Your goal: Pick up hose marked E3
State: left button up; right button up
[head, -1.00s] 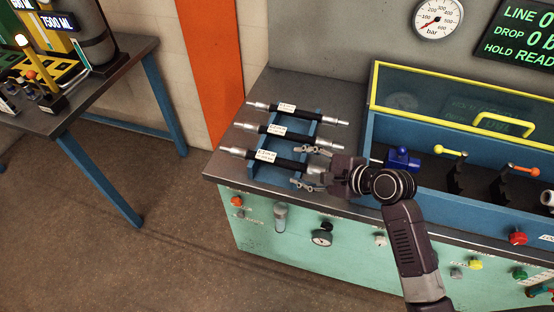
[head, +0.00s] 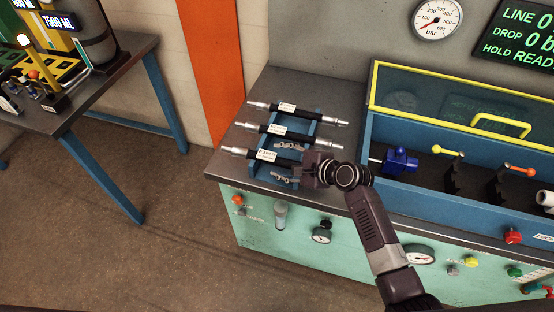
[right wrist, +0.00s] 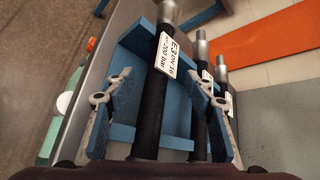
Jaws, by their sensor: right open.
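The hose marked E3 (head: 266,155) is black with silver end fittings and a white tag. It is the nearest of three parallel hoses on a blue rack (head: 262,172) on the bench. In the right wrist view the E3 hose (right wrist: 151,112) runs between my fingers, and its tag (right wrist: 168,58) reads E3, DN 16, 200 bar. My right gripper (head: 284,160) is open, with one finger on each side of this hose and gaps visible. It also shows in the right wrist view (right wrist: 158,84). The hose's right end is hidden behind the gripper. My left gripper is out of view.
The two other hoses (head: 290,134) (head: 310,114) lie close behind E3, near my far finger. A blue trough with a yellow-framed clear cover (head: 455,100) and a blue fitting (head: 400,160) stands to the right. A side table (head: 110,85) is at the left.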

grip_shut()
jog(key=shift+r, duration=0.1)
dwell(0.4)
